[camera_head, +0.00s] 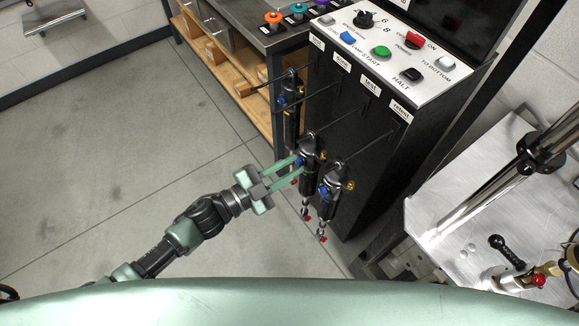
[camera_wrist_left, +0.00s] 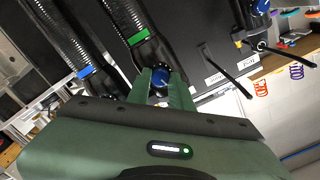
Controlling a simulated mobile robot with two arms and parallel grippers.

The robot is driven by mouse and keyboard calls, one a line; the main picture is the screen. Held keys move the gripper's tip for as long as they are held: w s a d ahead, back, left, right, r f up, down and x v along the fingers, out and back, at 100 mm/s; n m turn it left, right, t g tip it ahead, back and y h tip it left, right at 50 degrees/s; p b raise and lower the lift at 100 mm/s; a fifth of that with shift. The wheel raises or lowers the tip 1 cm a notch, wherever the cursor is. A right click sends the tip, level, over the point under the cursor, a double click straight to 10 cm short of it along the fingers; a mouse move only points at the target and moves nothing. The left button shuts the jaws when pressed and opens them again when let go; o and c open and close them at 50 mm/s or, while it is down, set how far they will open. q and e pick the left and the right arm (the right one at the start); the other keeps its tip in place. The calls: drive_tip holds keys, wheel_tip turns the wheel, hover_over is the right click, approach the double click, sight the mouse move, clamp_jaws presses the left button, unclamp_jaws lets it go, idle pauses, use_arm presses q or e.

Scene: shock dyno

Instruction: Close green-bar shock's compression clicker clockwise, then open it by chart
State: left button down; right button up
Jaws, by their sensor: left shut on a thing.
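The green-bar shock (camera_head: 308,150) hangs on the black cabinet's side, between two other hung shocks. In the left wrist view its green bar (camera_wrist_left: 138,37) shows on the dark body, with the blue compression clicker (camera_wrist_left: 158,77) close by. My left gripper (camera_head: 298,161) reaches in from the left at this shock. In the left wrist view my left gripper (camera_wrist_left: 161,84) has its two green fingers on either side of the blue clicker, shut on it. The fingers cover parts of the clicker. No chart can be made out. My right gripper is not in view.
One neighbouring shock (camera_head: 331,188) hangs close on the near side, another (camera_head: 291,100) on the far side. Thin black rods stick out by the labels. A control panel (camera_head: 385,47) with buttons tops the cabinet. A steel bench (camera_head: 440,215) stands right; floor at left is clear.

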use_arm(q)
drive_tip(key=shift+m+b, duration=0.35)
drive_tip(key=shift+m, duration=1.15)
drive_tip(key=c, duration=1.3)
unclamp_jaws()
drive_tip(key=shift+o, duration=0.2)
drive_tip(key=shift+a, duration=0.1)
drive_tip(key=b+v, duration=0.1)
drive_tip(key=v, duration=0.6)
drive_tip(key=shift+s+a, duration=0.2)
drive_tip(key=shift+s, duration=0.05)
drive_tip(key=shift+f, duration=0.1)
